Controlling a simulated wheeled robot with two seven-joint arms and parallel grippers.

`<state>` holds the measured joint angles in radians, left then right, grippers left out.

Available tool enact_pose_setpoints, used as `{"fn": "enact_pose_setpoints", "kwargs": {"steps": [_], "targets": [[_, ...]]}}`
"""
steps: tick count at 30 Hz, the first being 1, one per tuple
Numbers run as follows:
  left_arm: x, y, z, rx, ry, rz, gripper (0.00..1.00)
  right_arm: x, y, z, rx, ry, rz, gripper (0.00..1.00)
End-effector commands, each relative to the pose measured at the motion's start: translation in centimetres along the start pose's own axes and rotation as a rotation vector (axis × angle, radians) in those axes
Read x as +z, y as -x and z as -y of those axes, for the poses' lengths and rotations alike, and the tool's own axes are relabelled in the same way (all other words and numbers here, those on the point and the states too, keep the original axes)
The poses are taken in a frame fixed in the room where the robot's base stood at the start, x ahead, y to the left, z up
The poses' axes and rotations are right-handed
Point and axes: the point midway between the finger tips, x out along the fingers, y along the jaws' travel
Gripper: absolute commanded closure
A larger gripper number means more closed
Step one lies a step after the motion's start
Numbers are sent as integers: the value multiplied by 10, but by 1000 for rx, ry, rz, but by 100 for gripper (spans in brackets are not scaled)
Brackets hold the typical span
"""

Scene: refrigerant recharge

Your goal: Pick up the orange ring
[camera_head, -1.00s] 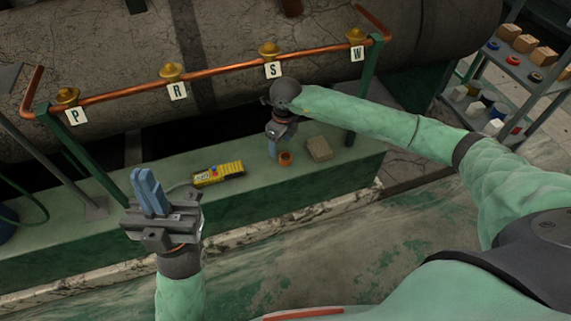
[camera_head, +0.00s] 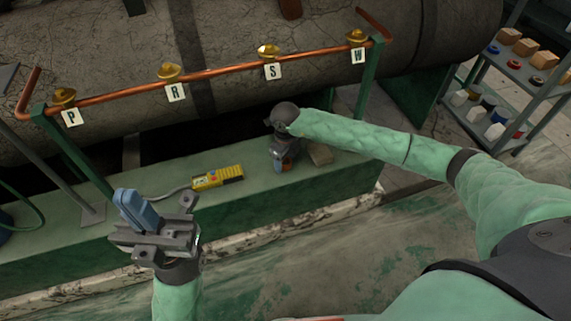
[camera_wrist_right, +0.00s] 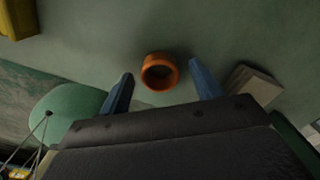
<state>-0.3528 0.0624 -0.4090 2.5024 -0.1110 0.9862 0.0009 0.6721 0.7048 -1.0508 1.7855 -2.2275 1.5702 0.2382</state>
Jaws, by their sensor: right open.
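The orange ring (camera_wrist_right: 160,72) stands on the green ledge in the right wrist view, between and just beyond the two blue fingertips of my right gripper (camera_wrist_right: 161,82). There is a gap on each side, so no contact shows. In the head view only a small orange part of the ring (camera_head: 285,167) shows below my right gripper (camera_head: 279,160), which points down at it and hides most of it. My left gripper (camera_head: 137,210) is raised at the lower left, empty, with its blue fingers side by side; any gap between them is not clear.
A yellow handheld device (camera_head: 218,178) lies on the green ledge (camera_head: 240,205) left of the ring. A tan block (camera_head: 320,154) sits close on the right. A copper pipe (camera_head: 215,74) with brass valves and tags P, R, S, W runs behind. A shelf (camera_head: 515,95) stands at right.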

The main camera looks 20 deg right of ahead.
Motion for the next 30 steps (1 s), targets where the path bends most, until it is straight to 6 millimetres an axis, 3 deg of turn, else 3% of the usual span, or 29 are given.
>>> {"fn": "enact_pose_setpoints", "kwargs": {"steps": [5,11,23,30], "targets": [[0,-1,0,0,0,0,100,0,1,0,0,0,0,38],[0,-1,0,1,1,1,100,0,1,0,0,0,0,74],[1,-2,-1,2,0,1,100,0,7,0,0,-1,0,75],[0,-9,0,11,-14,1,100,0,48,2,-2,-1,2,75]]}}
